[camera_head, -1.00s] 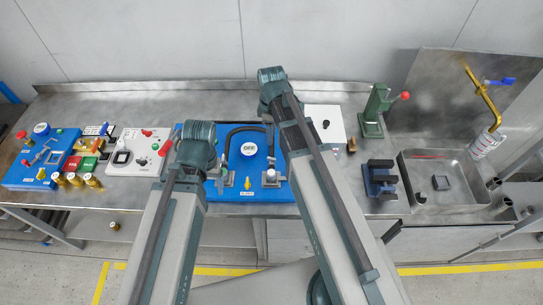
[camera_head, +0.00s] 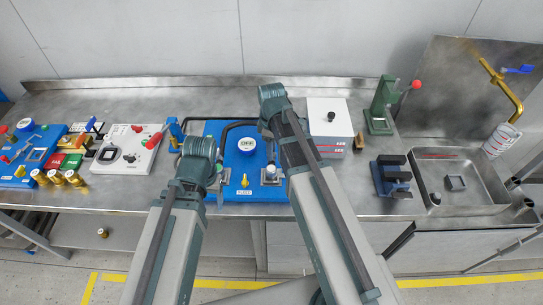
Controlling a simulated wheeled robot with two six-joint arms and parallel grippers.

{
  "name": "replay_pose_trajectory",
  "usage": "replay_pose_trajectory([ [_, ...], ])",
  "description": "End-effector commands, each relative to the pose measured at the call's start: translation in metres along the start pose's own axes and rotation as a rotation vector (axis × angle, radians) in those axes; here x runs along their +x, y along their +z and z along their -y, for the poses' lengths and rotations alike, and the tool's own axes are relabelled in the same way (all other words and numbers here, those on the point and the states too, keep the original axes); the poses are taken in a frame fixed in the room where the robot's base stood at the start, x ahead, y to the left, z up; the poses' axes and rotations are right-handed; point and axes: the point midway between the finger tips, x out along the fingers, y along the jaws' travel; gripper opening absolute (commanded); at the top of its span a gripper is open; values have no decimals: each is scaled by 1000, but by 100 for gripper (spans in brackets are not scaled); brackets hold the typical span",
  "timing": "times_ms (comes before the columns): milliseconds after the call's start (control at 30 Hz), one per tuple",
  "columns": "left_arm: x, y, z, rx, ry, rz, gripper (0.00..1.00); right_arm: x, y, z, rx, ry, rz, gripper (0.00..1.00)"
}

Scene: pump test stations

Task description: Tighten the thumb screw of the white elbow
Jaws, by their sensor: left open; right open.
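The blue pump station (camera_head: 282,196) stands at the middle of the bench, behind my arms, with a round OFF display (camera_head: 247,144) and a black hose. A small fitting with a whitish top (camera_head: 270,172) sits at its right front; it may be the white elbow, but it is too small to tell. A grey fitting (camera_head: 223,175) is at its left front, partly covered by my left arm. A yellow knob (camera_head: 244,181) sits between them. I cannot make out the thumb screw.
A white box with a black knob (camera_head: 331,120), a green press (camera_head: 382,105) and a dark blue holder (camera_head: 390,176) are on the right. A metal sink (camera_head: 460,200) lies beyond. A white panel (camera_head: 126,148) and several brass cylinders (camera_head: 58,178) are on the left.

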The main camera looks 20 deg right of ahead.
Motion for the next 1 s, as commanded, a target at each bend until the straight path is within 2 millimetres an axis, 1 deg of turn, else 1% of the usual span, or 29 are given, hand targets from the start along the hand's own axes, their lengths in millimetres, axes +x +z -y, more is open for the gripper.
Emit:
replay_pose_trajectory([
  [33,6,0,0,0,0,0,72,6,0,0,0,0,0,44],
  [333,5,0,0,0,0,0,72,5,0,0,0,0,0,44],
  [367,5,0,0,0,0,0,72,5,0,0,0,0,0,40],
  [500,5,0,0,0,0,0,72,5,0,0,0,0,0,15],
  [600,5,0,0,0,0,0,72,5,0,0,0,0,0,0],
  [1000,5,0,0,0,0,0,72,5,0,0,13,0,0,0],
])
